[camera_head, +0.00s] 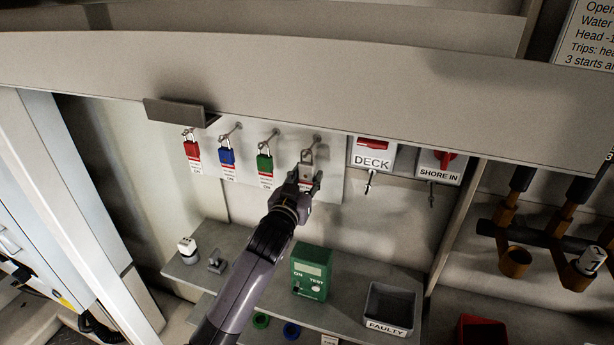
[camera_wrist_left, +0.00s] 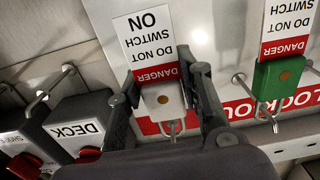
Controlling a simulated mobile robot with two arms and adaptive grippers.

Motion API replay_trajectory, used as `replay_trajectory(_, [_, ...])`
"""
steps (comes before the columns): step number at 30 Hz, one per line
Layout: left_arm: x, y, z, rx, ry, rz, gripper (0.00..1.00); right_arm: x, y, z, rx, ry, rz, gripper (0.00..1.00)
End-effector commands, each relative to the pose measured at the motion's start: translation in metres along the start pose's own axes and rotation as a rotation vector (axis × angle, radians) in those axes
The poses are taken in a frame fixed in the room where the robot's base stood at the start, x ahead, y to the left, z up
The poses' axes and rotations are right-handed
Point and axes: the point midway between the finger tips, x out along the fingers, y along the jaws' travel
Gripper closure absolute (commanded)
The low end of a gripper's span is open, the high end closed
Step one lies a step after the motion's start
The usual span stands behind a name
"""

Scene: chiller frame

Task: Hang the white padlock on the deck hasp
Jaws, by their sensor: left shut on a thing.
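The white padlock (camera_head: 306,171) is at the rightmost peg of the lockout board, its shackle up at the peg. In the left wrist view, which is upside down, its white body (camera_wrist_left: 163,102) sits between my fingers, with a red and white danger tag on it. My left gripper (camera_head: 304,182) is shut on this padlock; the wrist view shows a finger on each side (camera_wrist_left: 166,92). The shackle overlaps the peg, so it looks still hung there. The deck hasp (camera_head: 368,184) is a small metal piece below the DECK switch (camera_head: 372,156), right of my gripper, with no padlock on it.
Red (camera_head: 192,149), blue (camera_head: 226,155) and green (camera_head: 264,162) padlocks hang left of the white one. The SHORE IN switch (camera_head: 439,165) is right of DECK. Below, a shelf holds a green tester (camera_head: 311,272) and a FAULTY bin (camera_head: 390,308). A beam overhangs the board.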

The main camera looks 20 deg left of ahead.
Motion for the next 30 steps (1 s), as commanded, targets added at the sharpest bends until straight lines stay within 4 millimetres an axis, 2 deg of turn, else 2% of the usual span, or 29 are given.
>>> replay_trajectory(6, [0.000, 0.000, -0.015, 0.000, 0.007, 0.001, 1.00, 0.011, 0.000, 0.001, 0.000, 0.000, 0.000, 0.60])
replay_trajectory(11, [-0.024, 0.000, -0.012, 0.000, 0.004, 0.001, 1.00, 0.018, 0.000, 0.002, 0.000, 0.000, 0.000, 0.60])
replay_trajectory(17, [-0.067, 0.000, -0.010, -0.001, 0.004, 0.001, 1.00, 0.033, 0.000, 0.003, 0.000, 0.000, 0.000, 0.60])
replay_trajectory(24, [-0.128, 0.000, -0.011, -0.001, 0.003, 0.001, 1.00, 0.051, 0.000, 0.005, 0.001, -0.001, 0.001, 0.60])
replay_trajectory(30, [-0.163, 0.000, -0.012, 0.000, 0.003, 0.001, 1.00, 0.060, 0.002, 0.006, 0.000, -0.001, 0.003, 0.60])
